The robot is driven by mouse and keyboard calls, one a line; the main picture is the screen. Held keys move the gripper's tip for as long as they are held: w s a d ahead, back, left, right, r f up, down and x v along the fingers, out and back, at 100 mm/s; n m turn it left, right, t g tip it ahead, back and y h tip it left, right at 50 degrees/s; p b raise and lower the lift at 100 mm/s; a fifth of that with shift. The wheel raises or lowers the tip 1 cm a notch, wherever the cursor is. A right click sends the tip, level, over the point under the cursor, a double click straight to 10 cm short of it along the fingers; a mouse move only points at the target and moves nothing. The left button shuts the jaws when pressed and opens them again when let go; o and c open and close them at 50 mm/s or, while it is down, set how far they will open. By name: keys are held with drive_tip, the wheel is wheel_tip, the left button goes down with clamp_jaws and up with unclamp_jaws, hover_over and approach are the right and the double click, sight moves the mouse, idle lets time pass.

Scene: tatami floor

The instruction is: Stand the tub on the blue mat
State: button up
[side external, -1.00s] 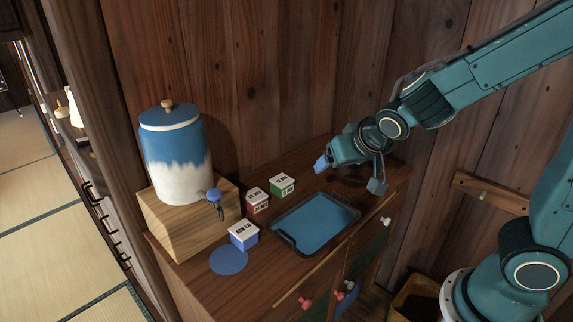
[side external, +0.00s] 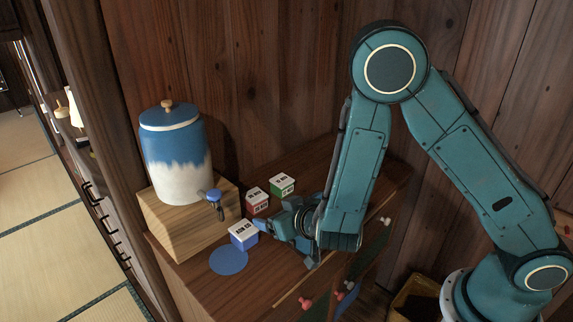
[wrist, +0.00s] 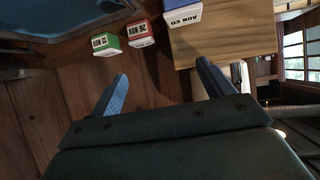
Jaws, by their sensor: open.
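Three small white-lidded tubs with dark lettering stand on the cabinet top: a blue one (side external: 243,236), a red one (side external: 257,202) and a green one (side external: 282,185). They also show at the top of the wrist view, the blue tub (wrist: 185,14) partly cut off, the red tub (wrist: 140,34) and the green tub (wrist: 105,42). The round blue mat (side external: 228,262) lies flat and bare just in front of the blue tub. My gripper (side external: 279,229) is just right of the blue tub, low over the cabinet. Its two fingers (wrist: 163,85) are apart with nothing between them.
A blue-and-white lidded dispenser (side external: 176,160) with a tap stands on a wooden block (side external: 190,225) behind the blue tub and mat. The block also shows in the wrist view (wrist: 235,42). My arm hides the tray in the side view; its blue surface (wrist: 60,14) shows in the wrist view.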

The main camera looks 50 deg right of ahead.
sight(244, 229)
drive_tip(key=a+f, duration=0.1)
drive_tip(key=a+f+n+y, duration=0.1)
drive_tip(key=a+f+y, duration=0.1)
drive_tip(key=shift+s+a+f+n, duration=0.3)
drive_tip(key=shift+s+a+f, duration=0.05)
drive_tip(key=shift+f, duration=0.05)
drive_tip(key=shift+x, duration=4.3)
drive_tip(key=shift+w+r, duration=0.1)
drive_tip(key=shift+w, duration=0.05)
drive_tip(key=shift+x, duration=2.5)
drive_tip(key=shift+d, duration=0.1)
drive_tip(key=shift+r, duration=0.1)
drive_tip(key=c, duration=1.3)
drive_tip(key=shift+o, duration=0.2)
